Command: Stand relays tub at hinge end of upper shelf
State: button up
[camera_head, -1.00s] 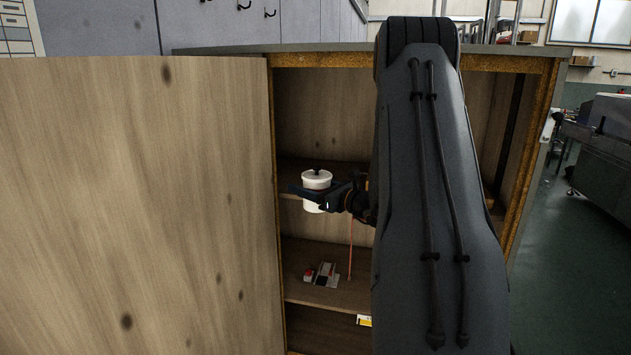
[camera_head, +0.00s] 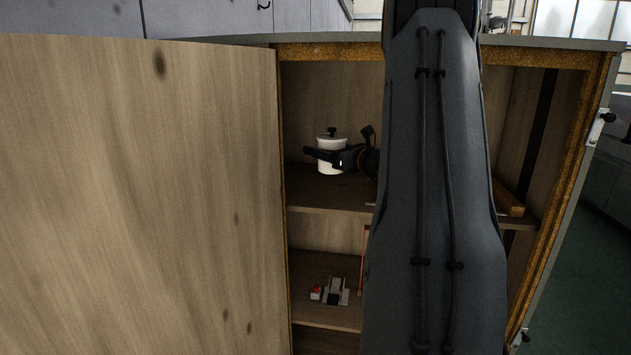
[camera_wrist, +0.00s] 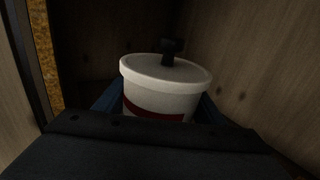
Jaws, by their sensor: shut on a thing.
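The relays tub is a white round tub (camera_head: 331,143) with a lid and a dark knob. In the wrist view the tub (camera_wrist: 165,92) shows a dark red band and stands upright between my fingers. My gripper (camera_head: 325,157) is shut on it, reaching in from the right. The tub is over the upper shelf (camera_head: 330,196), at its left end, by the hinge side of the open door (camera_head: 140,200). I cannot tell for sure whether its base touches the shelf. My arm hides the middle of the shelf.
The lower shelf holds a small grey and red part (camera_head: 333,291) and a thin orange rod (camera_head: 363,255). A wooden piece (camera_head: 508,202) lies at the right of the upper shelf. The cabinet's left wall and back wall are close to the tub.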

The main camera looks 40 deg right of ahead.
jog(key=shift+w+a+f+p, duration=0.1)
jog(key=shift+a+f+p, duration=0.2)
jog(key=shift+f, duration=2.05)
jog(key=shift+w+a+f+p, duration=0.1)
jog(key=shift+f+p, duration=0.25)
jog(key=shift+f, duration=1.95)
jog(key=shift+f, duration=0.2)
jog(key=o, duration=1.4)
jog(key=shift+o, duration=0.2)
